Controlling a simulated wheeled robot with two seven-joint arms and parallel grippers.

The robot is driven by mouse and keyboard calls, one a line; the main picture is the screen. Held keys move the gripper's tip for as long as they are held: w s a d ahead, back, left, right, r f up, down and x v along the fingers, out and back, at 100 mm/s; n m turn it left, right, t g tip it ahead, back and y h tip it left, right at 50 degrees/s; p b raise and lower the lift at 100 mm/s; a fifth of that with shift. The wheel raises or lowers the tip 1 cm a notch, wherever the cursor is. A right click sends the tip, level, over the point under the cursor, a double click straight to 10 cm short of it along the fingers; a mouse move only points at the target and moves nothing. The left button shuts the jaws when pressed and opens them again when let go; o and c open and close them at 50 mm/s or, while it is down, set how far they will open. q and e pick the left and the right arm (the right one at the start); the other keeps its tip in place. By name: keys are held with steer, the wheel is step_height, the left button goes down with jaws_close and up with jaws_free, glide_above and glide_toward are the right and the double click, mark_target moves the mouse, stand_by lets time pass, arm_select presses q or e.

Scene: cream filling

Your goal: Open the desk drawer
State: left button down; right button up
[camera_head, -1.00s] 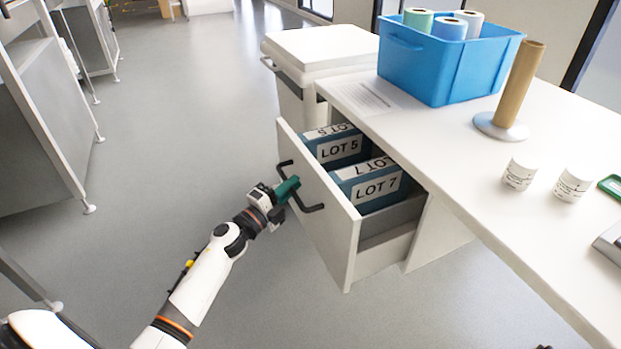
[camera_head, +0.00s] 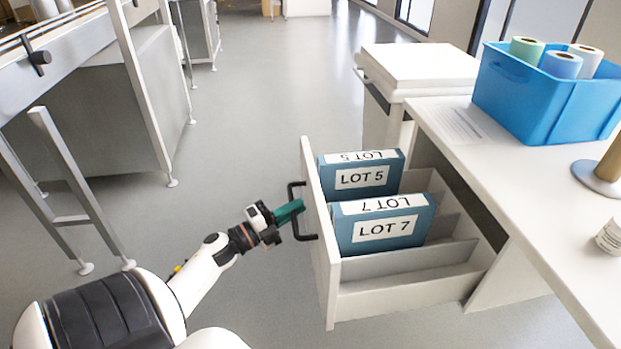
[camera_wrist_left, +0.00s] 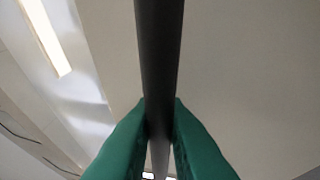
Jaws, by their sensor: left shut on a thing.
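The white desk drawer (camera_head: 321,237) stands pulled far out of the desk (camera_head: 447,122), showing its inside dividers. Two blue boxes stand in it: LOT 5 (camera_head: 388,178) at the far side and LOT 7 (camera_head: 362,229) nearer. My left gripper (camera_head: 298,208) is at the drawer's dark handle (camera_head: 297,188), outside the front panel. In the left wrist view, its green fingers (camera_wrist_left: 160,130) are closed on the dark handle bar (camera_wrist_left: 160,50). My right gripper is out of view.
A blue bin (camera_head: 545,98) with several paper rolls, a cardboard tube on a stand (camera_head: 597,176) and a white cup (camera_head: 610,238) are on the desk. A white cabinet (camera_head: 420,70) stands behind. Metal-framed benches (camera_head: 110,100) are at left; the floor between is clear.

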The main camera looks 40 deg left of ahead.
arm_select(q)
steer(key=shift+s+a, duration=0.65)
steer(key=shift+s, duration=0.2)
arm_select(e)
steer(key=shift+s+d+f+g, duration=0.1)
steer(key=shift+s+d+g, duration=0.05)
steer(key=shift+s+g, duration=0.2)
arm_select(q)
steer(key=c, duration=1.5)
jaws_free()
steer(key=shift+o, duration=0.2)
